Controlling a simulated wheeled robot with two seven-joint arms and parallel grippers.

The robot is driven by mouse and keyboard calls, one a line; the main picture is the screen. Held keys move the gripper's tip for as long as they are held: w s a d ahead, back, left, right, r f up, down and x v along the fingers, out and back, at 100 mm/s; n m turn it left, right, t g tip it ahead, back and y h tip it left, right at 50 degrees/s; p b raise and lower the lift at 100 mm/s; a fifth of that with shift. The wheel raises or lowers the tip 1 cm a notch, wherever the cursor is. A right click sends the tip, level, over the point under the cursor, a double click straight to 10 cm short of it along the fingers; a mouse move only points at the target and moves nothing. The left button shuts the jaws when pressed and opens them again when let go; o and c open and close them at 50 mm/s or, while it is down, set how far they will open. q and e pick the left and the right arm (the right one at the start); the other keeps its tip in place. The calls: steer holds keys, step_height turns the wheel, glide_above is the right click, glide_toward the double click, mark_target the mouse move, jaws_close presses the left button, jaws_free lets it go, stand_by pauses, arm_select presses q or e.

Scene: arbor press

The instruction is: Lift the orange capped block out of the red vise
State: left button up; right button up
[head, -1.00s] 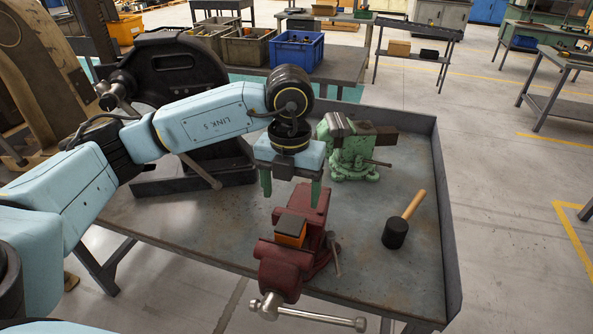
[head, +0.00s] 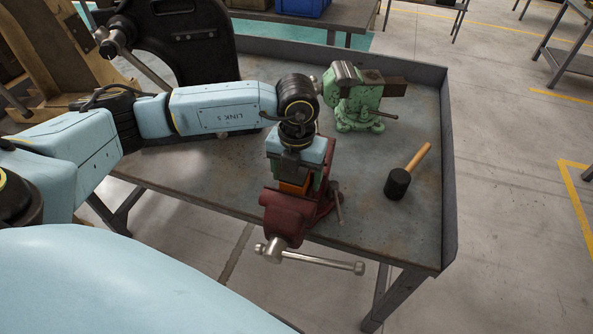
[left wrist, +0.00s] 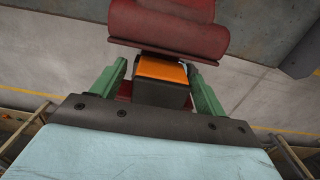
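The orange block (head: 293,188) with its dark cap is between the jaws of the red vise (head: 290,213) at the table's front edge. In the left wrist view the block's orange side (left wrist: 162,71) and dark cap (left wrist: 161,95) show, with the red vise (left wrist: 168,30) beyond. My left gripper (head: 296,180) is low over the block, its green fingers pointing down. In the left wrist view the left gripper (left wrist: 157,68) is open, one finger on each side of the block, with narrow gaps visible. The gripper hides the cap in the head view. My right gripper is not in view.
A green vise (head: 357,105) stands behind, to the right. A black-headed mallet (head: 398,184) lies on the table (head: 230,170) at right. The vise's handle (head: 310,262) sticks out over the front edge. A raised rim (head: 450,190) bounds the table's right side.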

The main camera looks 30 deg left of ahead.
arm_select(q)
steer(key=c, duration=1.2)
steer(key=shift+o, duration=0.2)
steer(key=shift+w+r, duration=0.15)
steer(key=shift+w, duration=0.2)
steer(key=shift+a+r, duration=0.1)
steer(key=shift+r, duration=0.05)
steer(key=shift+r+p, duration=2.2)
steer(key=shift+r, duration=1.45)
